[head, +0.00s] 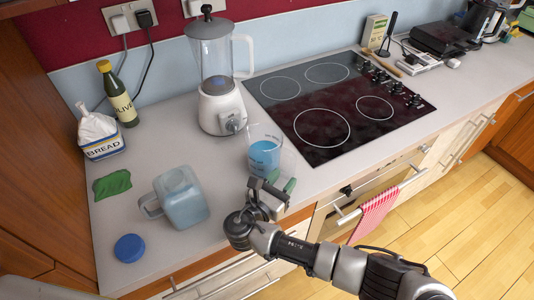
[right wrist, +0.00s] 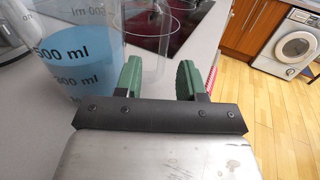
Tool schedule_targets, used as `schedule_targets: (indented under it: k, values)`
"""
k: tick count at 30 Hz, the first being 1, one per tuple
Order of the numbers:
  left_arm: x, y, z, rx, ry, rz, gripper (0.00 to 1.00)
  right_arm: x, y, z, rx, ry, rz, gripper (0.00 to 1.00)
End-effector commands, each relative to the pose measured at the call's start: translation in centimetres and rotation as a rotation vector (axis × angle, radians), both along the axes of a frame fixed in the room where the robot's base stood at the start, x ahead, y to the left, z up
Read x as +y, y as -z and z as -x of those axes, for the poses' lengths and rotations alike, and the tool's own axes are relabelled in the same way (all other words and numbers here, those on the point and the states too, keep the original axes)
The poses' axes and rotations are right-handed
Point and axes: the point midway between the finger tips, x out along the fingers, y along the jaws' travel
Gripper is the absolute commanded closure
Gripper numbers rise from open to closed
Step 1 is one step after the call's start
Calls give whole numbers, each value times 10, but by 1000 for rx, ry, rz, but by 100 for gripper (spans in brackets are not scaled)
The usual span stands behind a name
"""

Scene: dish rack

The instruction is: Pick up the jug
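A clear measuring jug (head: 264,153) with blue liquid stands upright on the worktop, left of the hob's front corner. In the right wrist view the jug (right wrist: 80,62) fills the upper left, with its clear handle toward the right. My right gripper (head: 278,187) is at the worktop's front edge, just in front of the jug. Its green fingers (right wrist: 159,78) are apart with nothing gripped; the handle shows beyond and between them. I cannot tell whether they touch it. A grey-blue pitcher (head: 182,198) with a handle stands further left. My left gripper is out of view.
A blender (head: 217,80) stands behind the jug, and a black hob (head: 335,105) lies to the right. A bottle (head: 117,95), a bread bag (head: 98,135), a green cloth (head: 112,184) and a blue lid (head: 129,248) are at the left. A red-striped towel (head: 374,214) hangs below.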

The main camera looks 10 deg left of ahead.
Motion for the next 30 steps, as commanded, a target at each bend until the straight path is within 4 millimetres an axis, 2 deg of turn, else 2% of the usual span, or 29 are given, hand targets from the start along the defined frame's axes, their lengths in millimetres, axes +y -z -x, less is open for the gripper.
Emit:
schedule_targets:
  k: [4,9,17,25,30]
  values:
    - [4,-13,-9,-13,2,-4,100,-14,-3,-20,-2,2,5,61]
    - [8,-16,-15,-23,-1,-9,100,-23,0,-37,-1,2,3,61]
    - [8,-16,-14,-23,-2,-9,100,-24,1,-39,0,0,1,61]
    - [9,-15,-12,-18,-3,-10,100,-24,1,-39,0,0,1,100]
    - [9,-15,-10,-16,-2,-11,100,-24,1,-39,0,0,1,100]
